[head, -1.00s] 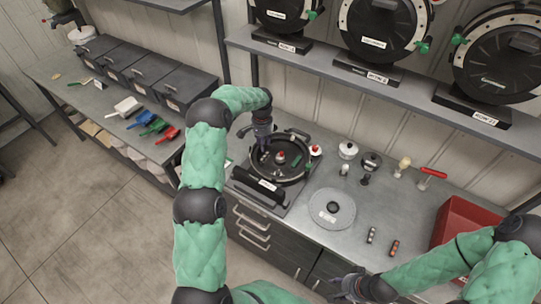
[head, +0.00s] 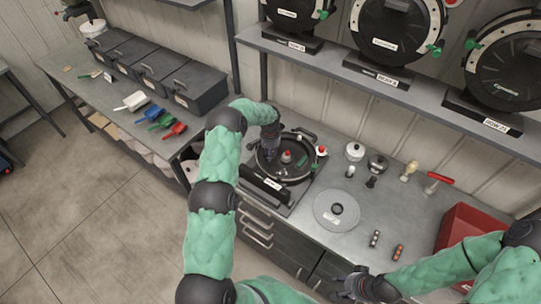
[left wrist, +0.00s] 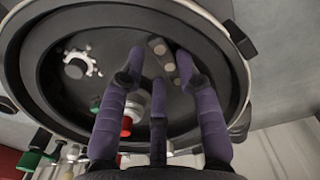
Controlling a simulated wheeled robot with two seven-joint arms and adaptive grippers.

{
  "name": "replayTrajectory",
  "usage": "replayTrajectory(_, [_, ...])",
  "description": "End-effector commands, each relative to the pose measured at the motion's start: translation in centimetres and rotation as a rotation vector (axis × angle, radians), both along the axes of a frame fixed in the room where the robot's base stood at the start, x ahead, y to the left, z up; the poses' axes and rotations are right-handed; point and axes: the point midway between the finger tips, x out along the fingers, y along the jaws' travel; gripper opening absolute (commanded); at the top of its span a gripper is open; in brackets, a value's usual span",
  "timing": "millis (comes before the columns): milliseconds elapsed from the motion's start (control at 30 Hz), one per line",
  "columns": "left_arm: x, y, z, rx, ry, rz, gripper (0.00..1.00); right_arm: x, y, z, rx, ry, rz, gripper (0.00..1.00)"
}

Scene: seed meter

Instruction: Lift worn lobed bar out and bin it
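The round black seed meter housing (head: 300,172) lies open on the bench and fills much of the left wrist view (left wrist: 45,75). A lobed bar (left wrist: 161,50) with several pale round spots sits inside it near the rim. My left gripper (left wrist: 160,65) is open, its purple fingers reaching down on both sides of the bar; whether they touch it I cannot tell. In the head view my left gripper (head: 270,155) is inside the housing's left part and hides the bar. My right gripper (head: 345,290) appears open and empty at the bench's front edge. A red bin (head: 455,228) stands at the right.
A grey disc cover (head: 322,222), two small spotted bars (head: 375,239) (head: 398,252), small knobs, a brush (head: 409,171) and a red-handled tool (head: 438,180) lie on the bench. A shelf (head: 390,88) with several meters runs above. Coloured scoops (head: 160,120) lie at the left.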

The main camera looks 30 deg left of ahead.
Motion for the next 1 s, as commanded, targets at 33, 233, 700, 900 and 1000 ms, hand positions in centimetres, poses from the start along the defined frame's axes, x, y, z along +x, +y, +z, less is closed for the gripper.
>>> replayTrajectory(33, [0.0, 0.0, -0.6, 0.000, 0.000, 0.000, 0.34, 0.0, 0.0, 0.2, 0.000, 0.000, 0.000, 0.40])
replayTrajectory(233, [0.0, 0.1, -1.8, 0.000, -0.002, -0.001, 0.34, 0.0, 0.0, 0.3, 0.000, 0.000, 0.000, 0.40])
replayTrajectory(700, [0.1, 0.0, -1.8, 0.000, -0.002, -0.001, 0.00, 0.0, 0.0, 0.3, 0.000, 0.000, 0.000, 0.40])
replayTrajectory(900, [0.1, 0.0, -1.8, 0.000, -0.002, -0.001, 0.00, 0.0, 0.0, 0.3, 0.000, 0.000, 0.000, 0.40])
replayTrajectory(1000, [0.1, 0.0, -1.6, 0.000, -0.003, -0.001, 0.00, 0.0, 0.0, 0.3, 0.000, 0.000, 0.000, 0.40])
